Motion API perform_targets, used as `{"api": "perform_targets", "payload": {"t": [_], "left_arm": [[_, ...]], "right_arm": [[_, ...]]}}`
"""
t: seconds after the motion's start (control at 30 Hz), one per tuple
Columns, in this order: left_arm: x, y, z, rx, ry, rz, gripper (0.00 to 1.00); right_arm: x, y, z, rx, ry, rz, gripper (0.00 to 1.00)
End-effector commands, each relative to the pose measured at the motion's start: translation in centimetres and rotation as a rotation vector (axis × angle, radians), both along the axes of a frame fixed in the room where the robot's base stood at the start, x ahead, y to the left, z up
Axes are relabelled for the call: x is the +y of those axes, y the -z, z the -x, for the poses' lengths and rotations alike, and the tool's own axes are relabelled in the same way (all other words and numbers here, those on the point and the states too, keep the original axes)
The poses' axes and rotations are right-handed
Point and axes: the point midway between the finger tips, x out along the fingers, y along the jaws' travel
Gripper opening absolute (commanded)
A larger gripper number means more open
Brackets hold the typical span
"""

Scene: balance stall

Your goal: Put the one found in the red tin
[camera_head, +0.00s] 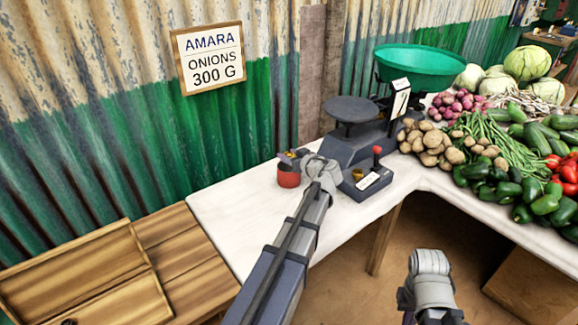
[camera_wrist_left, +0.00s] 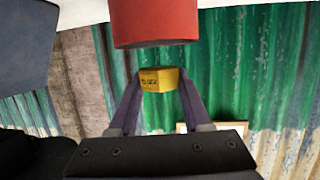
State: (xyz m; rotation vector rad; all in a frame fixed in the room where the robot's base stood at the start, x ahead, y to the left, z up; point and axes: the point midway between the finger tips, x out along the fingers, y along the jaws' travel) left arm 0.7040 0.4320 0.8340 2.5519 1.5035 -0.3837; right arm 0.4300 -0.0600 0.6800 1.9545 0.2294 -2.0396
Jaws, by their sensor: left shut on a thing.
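The red tin (camera_head: 289,179) stands on the white tabletop, left of the scale; in the left wrist view it fills the top middle (camera_wrist_left: 154,24). My left gripper (camera_head: 290,158) is at the tin's upper part in the head view. Its jaws (camera_wrist_left: 157,82) are shut on a small yellow block (camera_wrist_left: 159,80) with dark, unreadable marks. The block shows close to the tin's edge in the wrist view; I cannot tell whether they touch. The tin's inside is hidden. My right arm shows at the bottom, but its gripper cannot be made out.
The scale (camera_head: 352,112) with a green pan (camera_head: 420,66) stands behind. A dark holder (camera_head: 368,184) with a small brass-coloured thing and a red knob (camera_head: 377,150) is right of my gripper. Vegetables fill the right table. A sign (camera_head: 209,58) reads "AMARA ONIONS 300 G". White tabletop at left is clear.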

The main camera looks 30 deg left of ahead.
Motion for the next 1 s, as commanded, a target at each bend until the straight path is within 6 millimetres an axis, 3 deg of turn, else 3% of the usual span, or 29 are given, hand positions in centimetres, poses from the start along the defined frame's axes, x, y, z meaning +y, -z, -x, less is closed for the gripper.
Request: {"api": "perform_targets", "payload": {"t": [0.03, 0.2, 0.47, 1.0], "left_arm": [[0.0, 1.2, 0.0, 0.000, 0.000, 0.000, 0.00], [0.0, 3.0, 0.0, 0.000, 0.000, 0.000, 0.00], [0.0, 2.7, 0.0, 0.000, 0.000, 0.000, 0.00], [0.0, 4.2, 0.2, 0.002, -0.004, 0.005, 0.00]], "right_arm": [[0.0, 1.2, 0.0, 0.000, 0.000, 0.000, 0.00], [0.0, 3.0, 0.0, 0.000, 0.000, 0.000, 0.00], [0.0, 2.7, 0.0, 0.000, 0.000, 0.000, 0.00], [0.0, 4.1, 0.0, 0.000, 0.000, 0.000, 0.00]]}}
